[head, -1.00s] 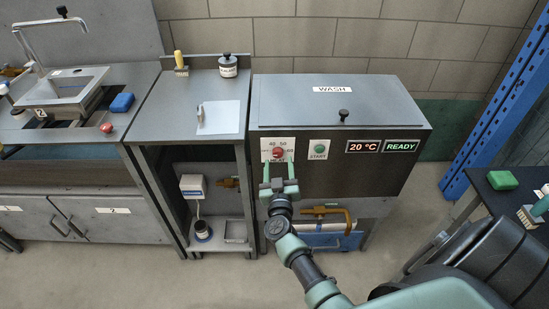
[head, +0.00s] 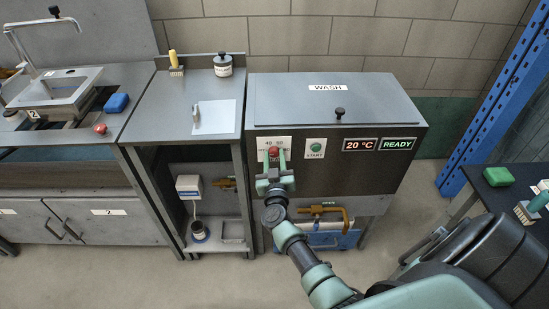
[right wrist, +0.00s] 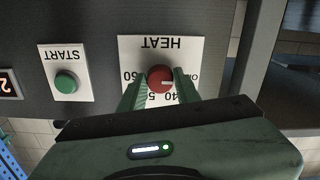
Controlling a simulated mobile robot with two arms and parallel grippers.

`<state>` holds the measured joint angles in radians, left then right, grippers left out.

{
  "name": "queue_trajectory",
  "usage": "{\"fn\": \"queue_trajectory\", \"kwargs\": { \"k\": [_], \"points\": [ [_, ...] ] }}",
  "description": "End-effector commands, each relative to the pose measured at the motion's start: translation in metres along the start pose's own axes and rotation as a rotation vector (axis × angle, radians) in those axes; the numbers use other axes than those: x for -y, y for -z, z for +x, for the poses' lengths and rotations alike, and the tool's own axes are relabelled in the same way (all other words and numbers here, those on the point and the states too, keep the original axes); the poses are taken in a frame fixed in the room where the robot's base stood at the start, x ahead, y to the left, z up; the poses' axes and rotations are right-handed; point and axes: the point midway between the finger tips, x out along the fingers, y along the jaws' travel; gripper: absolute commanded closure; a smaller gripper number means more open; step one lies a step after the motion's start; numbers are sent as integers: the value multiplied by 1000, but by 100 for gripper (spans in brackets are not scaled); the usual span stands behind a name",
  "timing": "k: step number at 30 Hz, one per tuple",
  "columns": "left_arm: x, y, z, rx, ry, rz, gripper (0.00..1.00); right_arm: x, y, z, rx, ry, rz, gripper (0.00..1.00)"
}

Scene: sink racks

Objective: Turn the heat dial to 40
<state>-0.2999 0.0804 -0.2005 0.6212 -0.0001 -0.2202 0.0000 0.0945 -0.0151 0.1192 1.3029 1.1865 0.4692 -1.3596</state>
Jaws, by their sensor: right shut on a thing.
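The red heat dial (head: 273,152) sits on a white plate marked HEAT on the front of the wash cabinet. My right gripper (head: 274,160) is shut on it, one green finger on each side. In the right wrist view, which shows the panel upside down, the dial (right wrist: 160,79) is between the fingertips (right wrist: 158,84). Its white mark points to the picture's right, toward the partly covered off label. The 40, 50 and 60 labels show around the dial, partly hidden by the fingers. The temperature display (head: 359,145) reads 20 °C. My left gripper is out of view.
The green START button (head: 316,145) is just right of the dial, and a READY display (head: 397,144) is further right. Below the panel is a brass valve handle (head: 325,211). A side bench (head: 150,110) adjoins the cabinet on the left.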

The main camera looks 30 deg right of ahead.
Motion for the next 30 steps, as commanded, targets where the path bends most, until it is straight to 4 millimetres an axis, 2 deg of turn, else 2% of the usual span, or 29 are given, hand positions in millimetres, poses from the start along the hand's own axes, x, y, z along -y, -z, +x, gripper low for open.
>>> {"fn": "queue_trajectory", "kwargs": {
  "k": [11,30],
  "points": [
    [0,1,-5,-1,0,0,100,0,0,0,1,0,190,100],
    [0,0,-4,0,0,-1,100,1,-1,0,1,-1,772,100]
  ]
}}
